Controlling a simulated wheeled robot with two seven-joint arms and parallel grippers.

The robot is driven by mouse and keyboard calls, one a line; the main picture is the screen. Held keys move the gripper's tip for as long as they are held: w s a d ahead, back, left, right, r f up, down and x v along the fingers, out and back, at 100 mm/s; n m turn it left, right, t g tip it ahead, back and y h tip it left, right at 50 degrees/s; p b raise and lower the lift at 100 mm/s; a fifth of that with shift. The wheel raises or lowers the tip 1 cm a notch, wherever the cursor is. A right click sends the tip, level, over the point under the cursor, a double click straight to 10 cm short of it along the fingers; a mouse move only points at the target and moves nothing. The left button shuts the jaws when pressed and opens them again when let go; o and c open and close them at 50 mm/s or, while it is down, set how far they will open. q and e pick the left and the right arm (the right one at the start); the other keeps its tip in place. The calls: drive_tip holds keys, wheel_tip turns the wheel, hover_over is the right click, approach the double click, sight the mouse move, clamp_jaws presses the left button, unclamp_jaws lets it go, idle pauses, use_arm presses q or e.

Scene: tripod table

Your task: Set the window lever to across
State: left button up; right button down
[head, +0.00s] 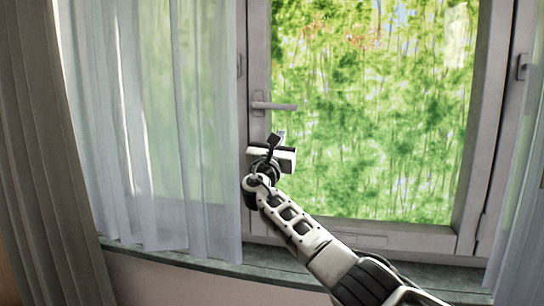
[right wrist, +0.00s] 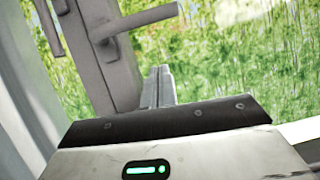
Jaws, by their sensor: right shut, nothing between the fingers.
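The window lever (head: 275,106) is a grey handle on the left upright of the window frame. It lies across, level, with its free end pointing right over the glass. In the right wrist view the lever (right wrist: 143,20) slants up to the right from its mount, beyond the fingers. My right gripper (head: 278,136) is just below the lever in the head view. Its fingers (right wrist: 159,86) are together and empty, and they look apart from the lever. My left gripper is out of view.
A sheer white curtain (head: 165,120) hangs left of the frame, with a darker drape (head: 45,160) further left. A window sill (head: 220,268) runs below. Another sheer curtain (head: 520,190) hangs at the right edge. Green foliage shows through the glass.

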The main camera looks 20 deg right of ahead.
drive_tip(key=v, duration=0.6)
drive_tip(key=shift+b, duration=0.35)
drive_tip(key=shift+s+f, duration=0.1)
drive_tip(key=shift+s, duration=0.05)
drive_tip(key=s+a+f+m+g+y, duration=0.1)
drive_tip(key=s+a+f+m+y, duration=0.2)
drive_tip(key=f, duration=0.8)
drive_tip(key=s+a+f+m+g+y, duration=0.1)
drive_tip(key=s+a+f+m+y, duration=0.25)
drive_tip(key=f, duration=0.85)
drive_tip(key=s+a+f+m+g+y, duration=0.1)
drive_tip(key=s+a+f+y, duration=0.3)
drive_tip(key=f, duration=0.7)
drive_tip(key=s+a+f+m+g+y, duration=0.1)
drive_tip(key=s+a+f+m+y, duration=0.15)
drive_tip(key=s+f+m, duration=0.4)
drive_tip(key=s+a+f+m+g+y, duration=0.1)
drive_tip(key=s+a+f+y, duration=0.2)
drive_tip(key=s, duration=0.6)
drive_tip(key=s+a+f+m+g+y, duration=0.1)
drive_tip(key=s+m+y, duration=0.1)
drive_tip(key=s+m, duration=0.7)
drive_tip(key=s, duration=0.4)
drive_tip(key=shift+f+y, duration=0.25)
drive_tip(key=shift+y, duration=0.05)
